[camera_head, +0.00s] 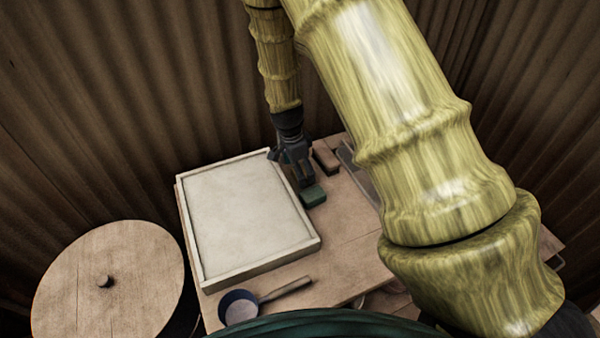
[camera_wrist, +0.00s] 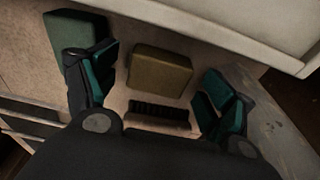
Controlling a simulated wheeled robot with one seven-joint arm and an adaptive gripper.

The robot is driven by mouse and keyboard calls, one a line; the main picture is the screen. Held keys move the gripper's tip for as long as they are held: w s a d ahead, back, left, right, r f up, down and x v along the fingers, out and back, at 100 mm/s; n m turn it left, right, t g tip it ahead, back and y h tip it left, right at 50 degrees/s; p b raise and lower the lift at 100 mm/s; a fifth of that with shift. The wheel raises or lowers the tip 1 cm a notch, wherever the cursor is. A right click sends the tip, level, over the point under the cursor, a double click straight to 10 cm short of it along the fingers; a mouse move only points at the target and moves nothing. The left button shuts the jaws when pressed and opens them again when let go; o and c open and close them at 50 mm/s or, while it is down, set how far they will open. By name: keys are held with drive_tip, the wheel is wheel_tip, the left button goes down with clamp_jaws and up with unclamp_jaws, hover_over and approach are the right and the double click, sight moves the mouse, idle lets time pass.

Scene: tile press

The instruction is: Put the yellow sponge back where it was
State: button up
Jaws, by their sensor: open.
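The yellow sponge (camera_wrist: 160,74) is a dull yellow-brown block in the wrist view, resting on the wooden table between my spread fingers. I cannot make it out in the head view, where my gripper (camera_head: 303,176) seems to cover it. My gripper is open in the wrist view (camera_wrist: 158,78), one finger on each side of the sponge. I cannot tell whether the fingers reach down to its height. A dark green block (camera_head: 313,196) lies beside the gripper in the head view; it also shows at the upper left of the wrist view (camera_wrist: 75,35).
A brown block with dark bristles (camera_head: 326,159) lies close behind, also visible in the wrist view (camera_wrist: 158,112). A pale tray with a raised rim (camera_head: 262,264) fills the table's left. A blue pan (camera_head: 238,307) lies in front. A round lidded barrel (camera_head: 125,270) stands left.

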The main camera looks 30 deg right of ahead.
wheel_tip(320, 180, up, 10)
drive_tip(key=a+b, duration=0.1)
drive_tip(key=shift+a, duration=0.25)
drive_tip(key=shift+r, duration=0.1)
idle(0.5)
